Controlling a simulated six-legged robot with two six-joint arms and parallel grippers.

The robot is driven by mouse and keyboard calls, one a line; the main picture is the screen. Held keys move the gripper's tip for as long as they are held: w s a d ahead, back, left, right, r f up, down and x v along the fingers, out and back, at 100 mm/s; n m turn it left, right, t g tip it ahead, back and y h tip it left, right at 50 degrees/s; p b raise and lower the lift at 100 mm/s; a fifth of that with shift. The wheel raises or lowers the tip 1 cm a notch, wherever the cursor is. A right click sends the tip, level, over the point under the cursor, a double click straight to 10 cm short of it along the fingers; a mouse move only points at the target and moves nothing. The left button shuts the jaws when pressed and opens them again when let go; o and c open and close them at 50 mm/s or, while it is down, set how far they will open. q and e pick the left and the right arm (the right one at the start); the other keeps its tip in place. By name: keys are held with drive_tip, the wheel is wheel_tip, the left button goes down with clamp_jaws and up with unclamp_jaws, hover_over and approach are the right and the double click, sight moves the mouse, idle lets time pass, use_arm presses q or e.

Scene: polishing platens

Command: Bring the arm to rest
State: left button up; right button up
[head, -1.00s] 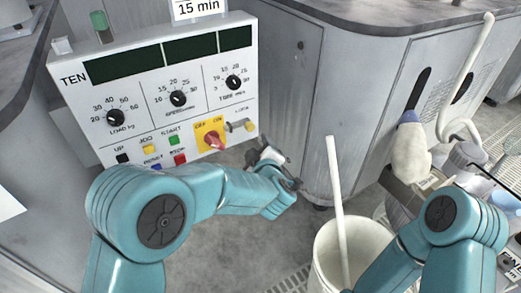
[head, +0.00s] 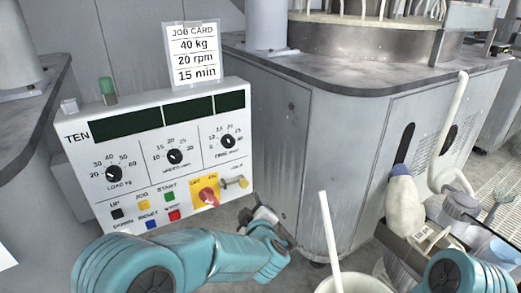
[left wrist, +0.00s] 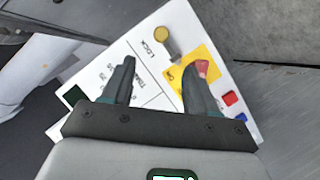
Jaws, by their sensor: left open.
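My left gripper (head: 264,216) is open and empty, in front of the lower right corner of the white control panel (head: 75,168). In the left wrist view its two dark fingers (left wrist: 158,70) stand apart, with the panel face behind them. The red switch on its yellow plate (head: 208,195) and the lock key (head: 235,183) are just up and left of the gripper in the head view. The red switch (left wrist: 202,68) and the lock (left wrist: 166,47) also show in the wrist view. My right arm shows only at the lower right; its gripper is out of view.
A job card (head: 194,55) reading 40 kg, 20 rpm, 15 min stands above the panel. A grey machine cabinet (head: 330,130) is right of it. A white bucket (head: 355,284) with a rod is at the bottom. A white bottle (head: 404,205) stands at the right.

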use_arm(q)
drive_tip(key=a+f+n+g+y, duration=0.1)
drive_tip(key=a+f+g+y, duration=0.1)
drive_tip(key=a+f, duration=0.85)
drive_tip(key=s+a+f+m+g+h, duration=0.2)
drive_tip(key=s+a+f+m+g, duration=0.1)
drive_tip(key=s+f, duration=0.55)
drive_tip(key=s+a+f+m+g+h, duration=0.2)
drive_tip(key=s+f+g, duration=0.1)
drive_tip(key=s+f, duration=0.55)
drive_tip(key=s+d+f+m+g+h, duration=0.1)
drive_tip(key=s+d+m+g+h, duration=0.25)
drive_tip(key=s, duration=0.55)
drive_tip(key=s+d+f+m+g+h, duration=0.1)
drive_tip(key=s+d+m+g+h, duration=0.2)
drive_tip(key=s, duration=0.7)
wheel_tip(320, 180, up, 25)
drive_tip(key=d+y+p, duration=0.1)
drive_tip(key=p, duration=2.5)
drive_tip(key=shift+w+n, duration=0.35)
drive_tip(key=shift+w, duration=0.05)
drive_tip(key=shift+t+y, duration=0.25)
